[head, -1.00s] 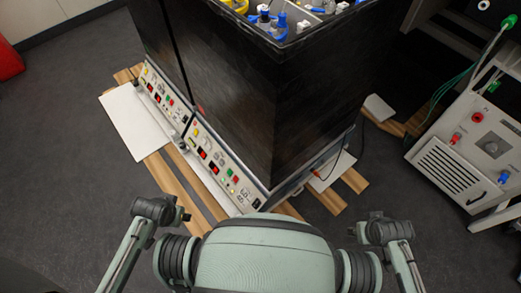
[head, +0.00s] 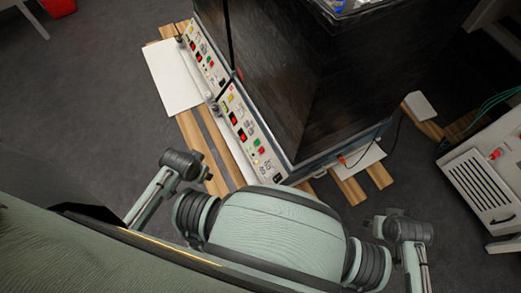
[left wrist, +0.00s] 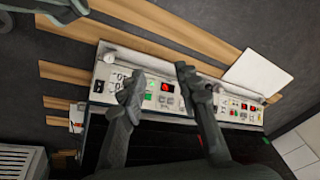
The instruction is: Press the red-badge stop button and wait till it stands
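Two black shaker bioreactors stand side by side, each with a pale control panel: the nearer panel (head: 246,128) and the farther panel (head: 205,57). Each panel carries red displays and small coloured buttons; the nearer has a green and a red button (head: 261,150) close together. A small red mark (head: 239,75), possibly the badge, shows near the gap between the cabinets. My left gripper (left wrist: 158,76) is open and empty in the left wrist view. Its fingers overlap the nearer panel (left wrist: 107,76); I cannot tell the distance, and contact is not visible. My right gripper is not in view.
The cabinets stand on wooden slats (head: 198,142) on a dark floor. A white sheet (head: 172,75) lies beside the farther panel. A white machine with a vent grille (head: 480,185) and green cables stands at the right.

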